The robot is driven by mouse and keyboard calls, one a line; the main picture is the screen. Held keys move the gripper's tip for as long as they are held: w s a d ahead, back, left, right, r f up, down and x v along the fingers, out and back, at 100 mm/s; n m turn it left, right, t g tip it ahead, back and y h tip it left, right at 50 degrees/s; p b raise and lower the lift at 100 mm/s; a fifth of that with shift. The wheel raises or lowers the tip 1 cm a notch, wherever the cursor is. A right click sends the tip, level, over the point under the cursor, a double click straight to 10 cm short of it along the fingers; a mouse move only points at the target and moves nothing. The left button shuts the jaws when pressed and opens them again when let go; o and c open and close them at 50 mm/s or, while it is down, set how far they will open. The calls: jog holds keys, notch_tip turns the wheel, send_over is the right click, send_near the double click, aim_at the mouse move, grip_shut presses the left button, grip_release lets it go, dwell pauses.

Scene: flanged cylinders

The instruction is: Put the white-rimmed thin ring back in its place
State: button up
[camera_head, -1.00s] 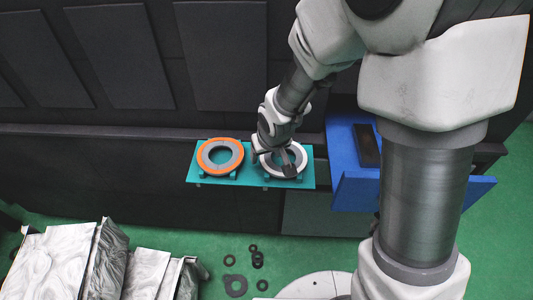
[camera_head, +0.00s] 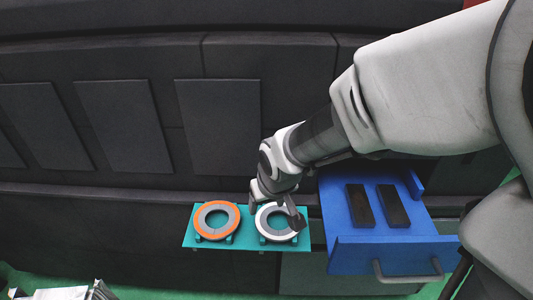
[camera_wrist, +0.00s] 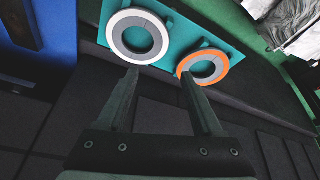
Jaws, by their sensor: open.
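The white-rimmed thin ring (camera_head: 260,223) has a grey face and lies flat over a holder on the right part of the teal plate (camera_head: 247,240). It also shows in the wrist view (camera_wrist: 116,37). My gripper (camera_head: 275,207) is over the ring's far and right side and hides part of it. In the wrist view my gripper (camera_wrist: 159,74) is open, with nothing between its fingers. Its left fingertip appears near the white rim; I cannot tell whether they touch. An orange-rimmed ring (camera_head: 202,222) lies on the plate's left part, near the right fingertip in the wrist view (camera_wrist: 216,78).
A blue open drawer (camera_head: 345,250) with a handle stands right of the plate. It holds two dark blocks (camera_head: 361,206) (camera_head: 392,207). A dark panelled wall (camera_head: 120,125) rises behind. Silvery crumpled boxes (camera_head: 65,292) lie at lower left.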

jog(key=s+d+r+m+t+h, duration=0.1)
jog(key=s+d+r+m, duration=0.3)
jog(key=s+d+r, duration=0.9)
jog(key=shift+s+d+r, duration=0.25)
jog(key=shift+d+r, duration=0.2)
jog(key=shift+r, duration=0.05)
jog(key=shift+r, duration=0.15)
notch_tip(320, 180, up, 6)
jog(key=p, duration=0.6)
